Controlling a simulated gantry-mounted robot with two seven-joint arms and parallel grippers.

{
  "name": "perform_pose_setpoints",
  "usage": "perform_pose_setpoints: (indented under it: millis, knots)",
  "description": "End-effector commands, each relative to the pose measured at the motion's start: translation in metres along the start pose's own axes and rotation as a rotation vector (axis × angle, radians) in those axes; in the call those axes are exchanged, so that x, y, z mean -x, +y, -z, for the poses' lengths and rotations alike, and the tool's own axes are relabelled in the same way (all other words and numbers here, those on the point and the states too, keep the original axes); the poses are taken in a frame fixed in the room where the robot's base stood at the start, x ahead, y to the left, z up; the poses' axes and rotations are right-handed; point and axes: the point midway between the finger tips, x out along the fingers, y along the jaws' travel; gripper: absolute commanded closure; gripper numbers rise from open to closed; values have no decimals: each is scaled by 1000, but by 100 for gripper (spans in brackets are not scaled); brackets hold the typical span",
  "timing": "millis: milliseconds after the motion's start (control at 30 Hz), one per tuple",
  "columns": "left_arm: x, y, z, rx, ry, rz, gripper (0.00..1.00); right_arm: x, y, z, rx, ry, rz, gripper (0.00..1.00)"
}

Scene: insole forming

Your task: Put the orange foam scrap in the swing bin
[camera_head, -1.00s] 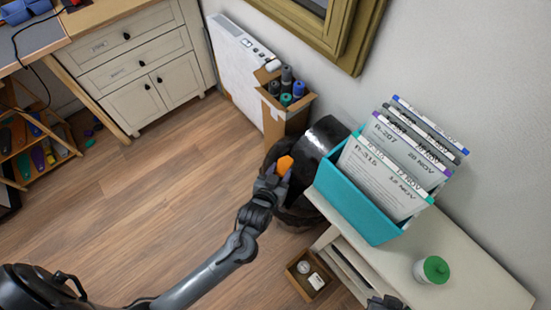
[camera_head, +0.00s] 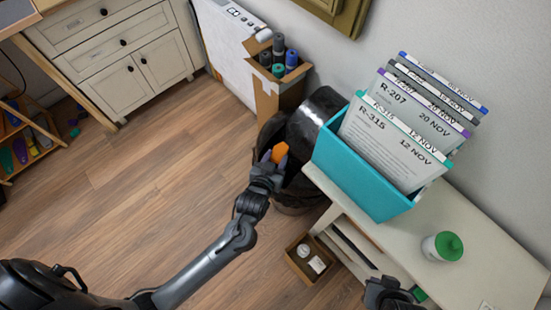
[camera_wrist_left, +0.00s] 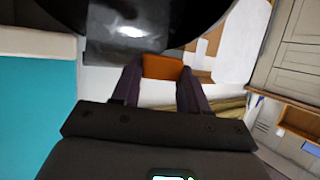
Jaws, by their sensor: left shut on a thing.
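The orange foam scrap (camera_head: 279,152) is held between the fingertips of my left gripper (camera_head: 272,164). In the left wrist view the scrap (camera_wrist_left: 162,67) sits between the two dark fingers of the gripper (camera_wrist_left: 160,78). The swing bin (camera_head: 298,197) is a dark round bin whose glossy black lid (camera_head: 315,118) is tilted up toward the wall side. In the head view the scrap and fingertips overlap the bin's left mouth area; their exact height above it is unclear. My right gripper (camera_head: 388,292) shows partly at the bottom edge, its fingers unclear.
A teal file box (camera_head: 360,180) with upright cards stands on a white bench (camera_head: 480,255), close right of the bin. A cardboard box (camera_head: 292,95) of markers stands behind it. A small brown tray (camera_head: 306,262) lies below the bench.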

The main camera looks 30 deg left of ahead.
Motion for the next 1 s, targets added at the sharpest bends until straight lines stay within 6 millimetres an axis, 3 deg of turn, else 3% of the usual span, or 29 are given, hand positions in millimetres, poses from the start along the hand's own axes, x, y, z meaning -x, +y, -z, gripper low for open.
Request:
perform_pose_setpoints:
  millis: [33, 367, 1000]
  knots:
    - [-4, 0, -10, 0, 1, 0, 84, -12, 0, -4, 0, 0, 0, 100]
    - [-17, 0, -41, 0, 2, 0, 84, -49, -2, -16, -2, 0, 1, 100]
    - [-43, 0, -102, 0, 1, 0, 84, -75, -5, -24, -8, 0, 7, 100]
